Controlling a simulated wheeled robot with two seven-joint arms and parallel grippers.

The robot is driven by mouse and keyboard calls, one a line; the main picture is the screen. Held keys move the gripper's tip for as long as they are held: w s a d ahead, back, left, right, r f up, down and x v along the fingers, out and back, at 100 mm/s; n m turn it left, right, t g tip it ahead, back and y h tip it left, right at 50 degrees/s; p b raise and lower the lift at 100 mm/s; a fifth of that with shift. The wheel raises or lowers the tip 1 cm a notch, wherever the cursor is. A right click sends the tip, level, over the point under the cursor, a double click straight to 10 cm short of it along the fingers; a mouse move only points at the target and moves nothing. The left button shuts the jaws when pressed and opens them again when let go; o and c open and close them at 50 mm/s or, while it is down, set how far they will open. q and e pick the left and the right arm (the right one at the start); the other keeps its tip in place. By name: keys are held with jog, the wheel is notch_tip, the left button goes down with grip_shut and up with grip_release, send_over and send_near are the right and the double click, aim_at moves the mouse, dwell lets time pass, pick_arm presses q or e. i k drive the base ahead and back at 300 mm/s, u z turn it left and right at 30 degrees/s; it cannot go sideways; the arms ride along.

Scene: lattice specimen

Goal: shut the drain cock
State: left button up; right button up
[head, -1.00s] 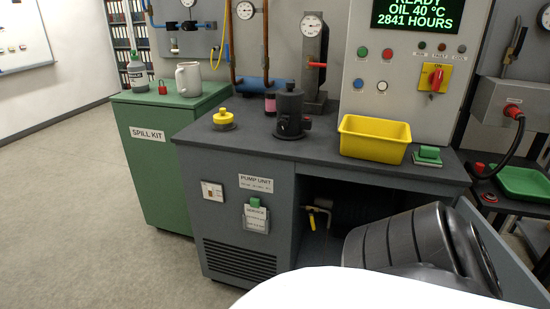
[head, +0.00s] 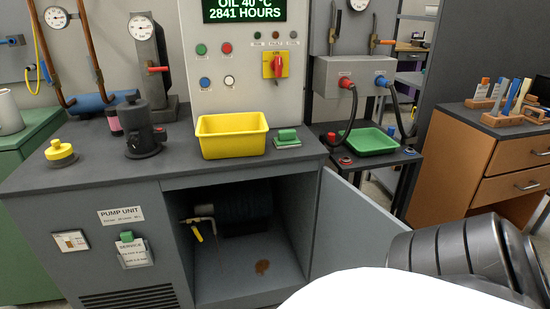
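The drain cock (head: 197,231) is inside the open lower cabinet of the pump unit (head: 130,260), near its left side. It has a yellow lever on a short metal pipe (head: 203,212). The lever hangs down, tilted slightly off vertical, across the line of the pipe; I cannot tell for sure whether the cock is open or shut. A brown stain (head: 262,266) lies on the cabinet floor below and to the right. Neither of my grippers is in view; a dark ribbed part of my arm shows at lower right.
The cabinet door (head: 345,225) stands swung open to the right. A dark cylinder (head: 245,203) sits at the back of the cabinet. The cabinet's front opening is clear.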

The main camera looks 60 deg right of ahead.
aim_at(194, 226)
jog(key=z, duration=2)
jog(key=i, duration=1)
